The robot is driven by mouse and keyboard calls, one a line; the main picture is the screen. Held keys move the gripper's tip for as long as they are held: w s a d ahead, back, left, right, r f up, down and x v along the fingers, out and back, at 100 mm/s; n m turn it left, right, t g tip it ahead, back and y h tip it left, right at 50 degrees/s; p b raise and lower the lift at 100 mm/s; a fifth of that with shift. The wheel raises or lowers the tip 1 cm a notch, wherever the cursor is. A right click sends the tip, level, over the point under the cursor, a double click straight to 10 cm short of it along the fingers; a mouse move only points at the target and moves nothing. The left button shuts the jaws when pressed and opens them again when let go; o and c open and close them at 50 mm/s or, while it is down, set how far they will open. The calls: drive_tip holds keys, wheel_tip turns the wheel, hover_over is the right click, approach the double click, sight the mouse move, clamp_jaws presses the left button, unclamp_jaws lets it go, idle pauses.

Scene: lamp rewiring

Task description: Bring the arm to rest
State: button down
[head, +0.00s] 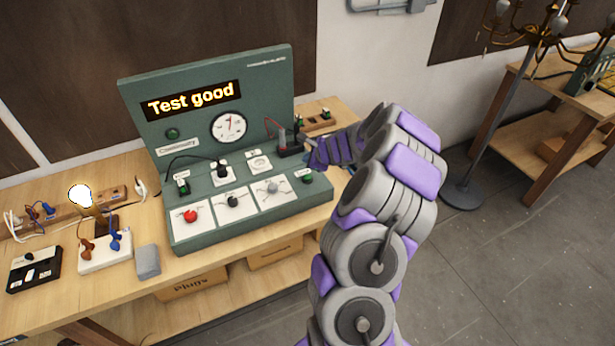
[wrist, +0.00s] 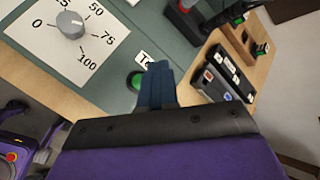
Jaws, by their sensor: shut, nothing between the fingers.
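My arm rises at the right of the head view and bends over the right end of the bench. My gripper (wrist: 158,84) shows in the wrist view with its blue fingers together and nothing between them. In that view it is above the right edge of the green test panel, beside a green button (wrist: 135,80). A bulb (head: 80,196) glows at the left.
The panel carries a grey dial (wrist: 70,24) and a red knob (head: 191,215). A black box (wrist: 222,78) lies right of the panel. A white switch block (head: 104,254) and a grey block (head: 147,261) sit on the bench (head: 50,316). A floor stand (head: 487,130) is at right.

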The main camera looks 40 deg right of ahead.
idle(0.3)
drive_tip(key=w+a+r+n+y, duration=0.15)
drive_tip(key=a+r+n, duration=0.3)
drive_tip(key=a, duration=0.45)
drive_tip(key=a+r+n+y, duration=0.3)
drive_tip(key=a+r, duration=0.2)
drive_tip(key=a, duration=0.4)
drive_tip(key=s+a+r+n+g+y+b, duration=0.15)
drive_tip(key=s+a+n, duration=0.3)
drive_tip(key=a, duration=0.45)
drive_tip(key=s+a+r+n+g+y, duration=0.1)
drive_tip(key=s+a+r+n+g, duration=0.3)
drive_tip(key=a, duration=0.5)
drive_tip(key=s+a+f+n+g+h+b, duration=0.1)
drive_tip(key=s+a+n, duration=0.2)
drive_tip(key=s, duration=0.6)
drive_tip(key=s+a+n+g+h, duration=0.15)
drive_tip(key=s+n, duration=0.25)
drive_tip(key=s, duration=0.4)
drive_tip(key=s+d+n+g+h, duration=0.1)
drive_tip(key=s+d+n+h, duration=0.1)
drive_tip(key=s, duration=0.6)
drive_tip(key=s+d+f+n+g+h+b, duration=0.1)
drive_tip(key=s+d+n+g+h, duration=0.1)
drive_tip(key=s, duration=0.7)
drive_tip(key=shift+s+f, duration=0.15)
drive_tip(key=shift+f, duration=0.15)
